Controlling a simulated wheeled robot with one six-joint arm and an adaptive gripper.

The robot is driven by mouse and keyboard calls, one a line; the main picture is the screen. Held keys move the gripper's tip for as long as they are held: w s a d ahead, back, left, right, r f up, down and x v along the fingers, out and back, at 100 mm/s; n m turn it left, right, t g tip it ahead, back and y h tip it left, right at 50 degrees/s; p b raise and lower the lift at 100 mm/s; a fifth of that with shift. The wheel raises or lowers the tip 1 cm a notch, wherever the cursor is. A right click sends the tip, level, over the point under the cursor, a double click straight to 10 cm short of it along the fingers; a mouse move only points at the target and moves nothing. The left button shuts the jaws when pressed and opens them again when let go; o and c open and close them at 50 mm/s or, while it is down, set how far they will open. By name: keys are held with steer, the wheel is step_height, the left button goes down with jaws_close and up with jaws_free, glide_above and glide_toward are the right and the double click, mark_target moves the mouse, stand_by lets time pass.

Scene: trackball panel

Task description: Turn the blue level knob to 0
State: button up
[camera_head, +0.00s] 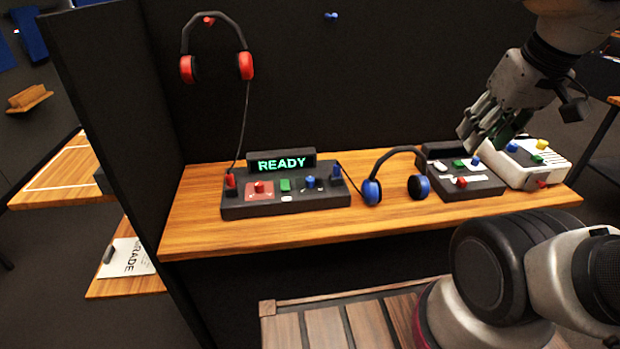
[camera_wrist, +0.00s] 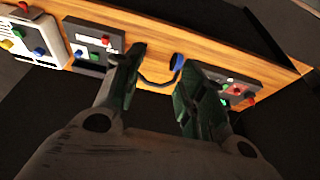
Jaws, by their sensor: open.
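The dark panel with a lit READY display (camera_head: 286,202) sits on the wooden shelf. A blue knob (camera_head: 310,182) stands on its right half, with pale marks beside it too small to read. My gripper (camera_head: 481,140) is open and empty, in the air above the middle panel, well to the right of that knob. In the wrist view its two fingers (camera_wrist: 164,60) are spread apart. The READY panel shows partly there (camera_wrist: 243,92), right of the fingers; its blue knob cannot be made out.
Blue headphones (camera_head: 371,191) lie between the READY panel and a smaller dark panel (camera_head: 470,187), which also has a blue knob (camera_head: 476,162). A white box (camera_head: 545,177) with coloured knobs stands at right. Red headphones (camera_head: 246,66) hang on the dark back wall (camera_head: 340,80).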

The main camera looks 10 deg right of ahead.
steer(key=w+a+f+n+g, duration=0.3)
steer(key=w+a+f, duration=0.2)
steer(key=w+a, duration=0.1)
steer(key=m+g, duration=0.1)
steer(key=m, duration=0.9)
glide_above(310, 178)
steer(key=f, duration=1.1)
steer(key=shift+s+d+f, duration=0.15)
steer(key=shift+s+f, duration=0.05)
steer(key=shift+s, duration=0.2)
steer(key=m, duration=0.2)
steer(key=shift+w+a+m, duration=0.2)
steer(key=shift+w+m, duration=0.1)
step_height(310, 178, down, 8)
steer(key=shift+r, duration=0.15)
